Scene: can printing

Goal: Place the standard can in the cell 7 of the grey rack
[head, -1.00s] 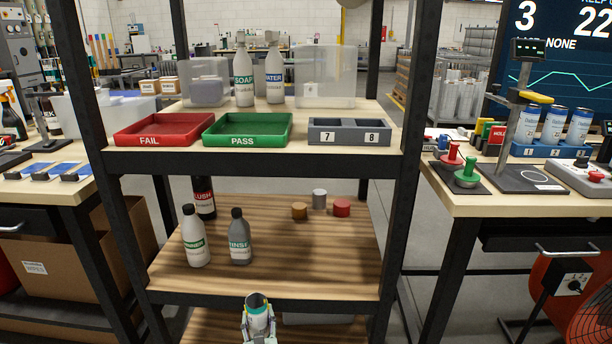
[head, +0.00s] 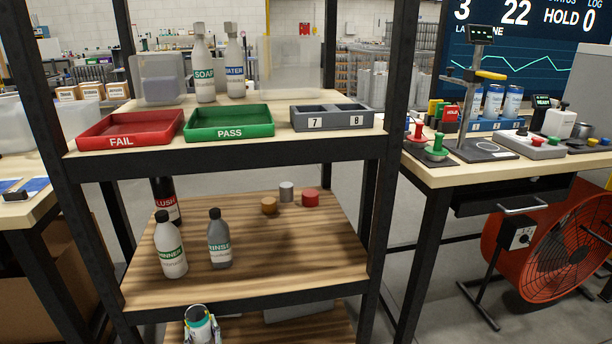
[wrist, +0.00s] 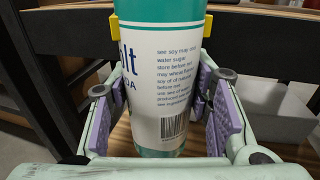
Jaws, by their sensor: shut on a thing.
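The standard can is white and teal with printed text and a barcode. It stands upright between the purple pads of my gripper (wrist: 165,115) in the wrist view, where the can (wrist: 170,70) fills the middle. My gripper (head: 201,325) is shut on the can (head: 199,329) at the bottom of the head view, in front of the lower shelves. The grey rack (head: 332,127) is on the upper shelf at its right, with cell 7 (head: 315,123) on the left and cell 8 on the right. Both cells look empty.
A red FAIL tray (head: 122,141) and a green PASS tray (head: 229,135) stand left of the rack. SOAP (head: 204,75) and WATER bottles stand behind. Black shelf posts (head: 380,150) flank the shelves. Bottles and small cylinders (head: 310,197) occupy the middle shelf. A workbench is at right.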

